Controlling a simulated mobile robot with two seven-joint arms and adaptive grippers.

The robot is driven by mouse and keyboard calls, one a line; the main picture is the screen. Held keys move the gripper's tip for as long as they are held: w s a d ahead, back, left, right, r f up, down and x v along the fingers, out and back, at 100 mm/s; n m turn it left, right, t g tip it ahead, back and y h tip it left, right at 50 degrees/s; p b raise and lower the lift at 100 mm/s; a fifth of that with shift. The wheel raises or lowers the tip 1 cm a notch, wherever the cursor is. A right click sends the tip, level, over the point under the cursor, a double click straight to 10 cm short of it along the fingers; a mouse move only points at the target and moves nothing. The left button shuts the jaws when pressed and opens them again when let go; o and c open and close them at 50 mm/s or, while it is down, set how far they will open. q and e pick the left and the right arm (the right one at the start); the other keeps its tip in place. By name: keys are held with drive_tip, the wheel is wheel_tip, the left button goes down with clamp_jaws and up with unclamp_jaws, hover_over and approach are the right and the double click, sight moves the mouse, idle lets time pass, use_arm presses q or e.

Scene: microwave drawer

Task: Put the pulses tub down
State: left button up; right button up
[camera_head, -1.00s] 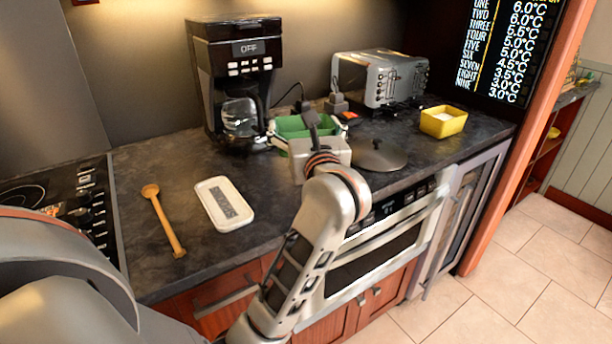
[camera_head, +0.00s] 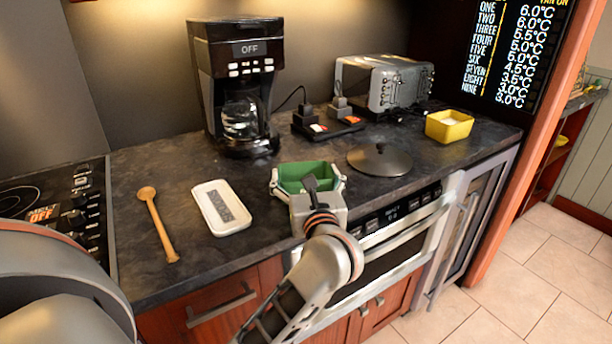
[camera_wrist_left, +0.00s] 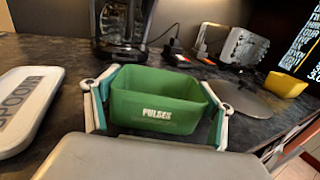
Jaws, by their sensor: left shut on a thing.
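The pulses tub (camera_head: 303,172) is a green open tub near the counter's front edge in the head view. In the left wrist view the tub (camera_wrist_left: 158,98) faces me with "PULSES" in white on its near wall. My left gripper (camera_head: 307,184) is shut on the tub, with one finger at each side; the fingers also show in the wrist view (camera_wrist_left: 160,103). The tub looks level. I cannot tell whether its base touches the counter (camera_head: 215,262). My right gripper is not in view.
A white spoon rest (camera_head: 221,207) and a wooden spoon (camera_head: 158,225) lie left of the tub. A black lid (camera_head: 380,159) lies to its right, with a yellow tub (camera_head: 449,126) beyond. A coffee maker (camera_head: 237,85) and toaster (camera_head: 384,84) stand behind.

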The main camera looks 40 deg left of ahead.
use_arm(q)
drive_tip(key=shift+f, duration=0.1)
drive_tip(key=shift+f, duration=0.15)
drive_tip(key=o, duration=1.2)
drive_tip(key=shift+o, duration=0.2)
